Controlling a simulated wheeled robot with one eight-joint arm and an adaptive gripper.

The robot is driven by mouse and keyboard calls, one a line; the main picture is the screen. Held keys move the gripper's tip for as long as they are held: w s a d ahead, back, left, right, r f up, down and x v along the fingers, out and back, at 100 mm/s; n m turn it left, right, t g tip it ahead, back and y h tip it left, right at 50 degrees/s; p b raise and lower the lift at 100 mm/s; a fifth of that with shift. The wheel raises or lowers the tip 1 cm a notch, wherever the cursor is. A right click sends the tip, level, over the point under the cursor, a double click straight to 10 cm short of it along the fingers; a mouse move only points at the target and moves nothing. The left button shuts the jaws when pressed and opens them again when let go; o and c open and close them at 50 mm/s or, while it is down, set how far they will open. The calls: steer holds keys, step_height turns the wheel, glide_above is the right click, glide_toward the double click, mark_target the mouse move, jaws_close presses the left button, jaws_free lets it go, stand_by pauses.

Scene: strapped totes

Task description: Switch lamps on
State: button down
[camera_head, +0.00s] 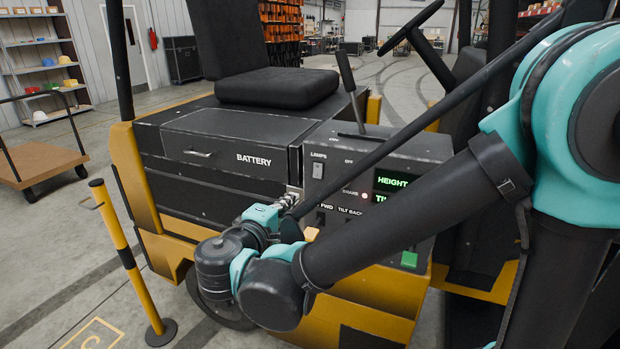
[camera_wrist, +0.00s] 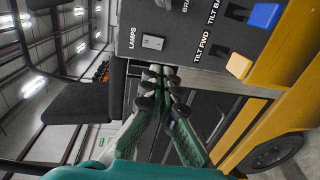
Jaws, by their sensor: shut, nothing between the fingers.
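The lamps switch (camera_head: 318,171) is a small pale rocker under the word LAMPS on the dark control panel (camera_head: 345,190) of a yellow forklift. It also shows in the wrist view (camera_wrist: 153,42), where its rocker position is too small to tell. My gripper (camera_head: 290,199) is shut and empty, left of and below the switch in the head view. In the wrist view my gripper's fingertips (camera_wrist: 161,72) lie together just below the switch, near the panel's edge, apart from the switch. Whether they touch the panel edge, I cannot tell. No lit lamp shows on the forklift.
The battery box (camera_head: 220,150) and black seat (camera_head: 278,86) stand left of and behind the panel. A lever (camera_head: 346,80) rises behind it. A yellow post (camera_head: 126,255) stands at the left.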

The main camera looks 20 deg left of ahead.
mark_target(317, 177)
steer(key=w, duration=0.4)
steer(key=w+f, duration=0.1)
steer(key=w, duration=0.4)
steer(key=w+d, duration=0.1)
steer(key=w, duration=0.4)
steer(key=shift+f, duration=0.35)
steer(key=shift+d, duration=0.1)
